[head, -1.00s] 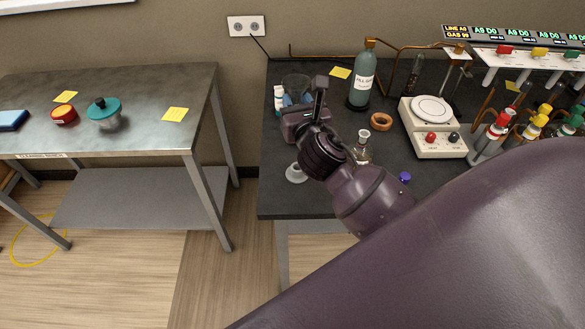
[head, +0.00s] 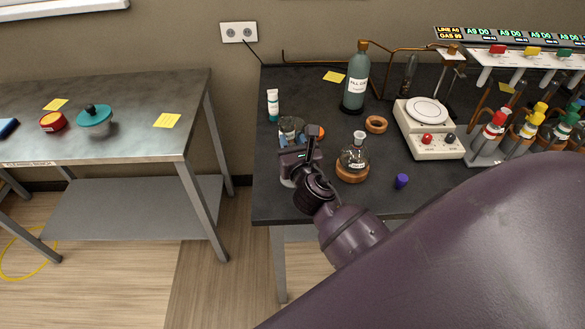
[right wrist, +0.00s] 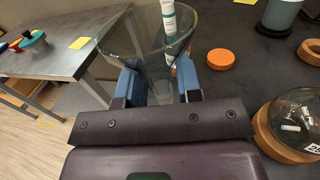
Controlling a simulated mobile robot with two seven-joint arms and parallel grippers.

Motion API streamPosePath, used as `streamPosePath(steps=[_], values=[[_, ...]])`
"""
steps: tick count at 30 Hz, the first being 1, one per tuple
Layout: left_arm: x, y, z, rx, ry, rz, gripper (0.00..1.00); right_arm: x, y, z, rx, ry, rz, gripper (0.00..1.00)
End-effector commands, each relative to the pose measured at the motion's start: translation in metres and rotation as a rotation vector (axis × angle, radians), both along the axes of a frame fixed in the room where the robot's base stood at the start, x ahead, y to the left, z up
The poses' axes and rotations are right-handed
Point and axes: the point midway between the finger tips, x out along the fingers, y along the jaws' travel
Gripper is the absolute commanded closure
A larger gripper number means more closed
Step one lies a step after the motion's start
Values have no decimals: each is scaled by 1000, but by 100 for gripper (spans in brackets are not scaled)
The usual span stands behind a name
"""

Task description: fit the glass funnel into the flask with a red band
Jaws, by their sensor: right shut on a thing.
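My right gripper (head: 290,142) is shut on the clear glass funnel (head: 291,124), held at the left of the dark bench. In the right wrist view, the funnel's wide cone (right wrist: 150,32) opens upward and away between the blue fingers (right wrist: 160,88); its lower end is hidden. A round glass flask (head: 354,158) with a narrow neck stands upright in a cork ring, right of the gripper and apart from it. It also shows at the right of the right wrist view (right wrist: 298,118). I cannot make out a red band on it. My left gripper is not in view.
A white tube (head: 272,105) stands behind the gripper, and an orange disc (right wrist: 220,59) lies near the funnel. An empty cork ring (head: 376,124), green bottle (head: 354,85), scale (head: 430,130) and purple cap (head: 401,181) are farther right. A white base (head: 287,183) is partly hidden below the gripper.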

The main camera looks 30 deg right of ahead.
Motion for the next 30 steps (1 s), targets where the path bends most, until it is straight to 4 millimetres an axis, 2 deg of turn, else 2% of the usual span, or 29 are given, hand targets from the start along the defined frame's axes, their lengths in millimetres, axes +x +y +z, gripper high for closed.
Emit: streamPosePath(steps=[1,3,11,18,30], values=[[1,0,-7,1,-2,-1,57,0,0,-15,3,1,-3,91],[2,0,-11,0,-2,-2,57,0,0,-26,3,1,-2,91],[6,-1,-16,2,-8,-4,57,0,0,-44,2,-1,-1,91],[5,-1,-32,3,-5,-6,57,0,0,-75,0,1,-1,91],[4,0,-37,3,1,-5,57,0,0,-79,0,-1,0,91]])
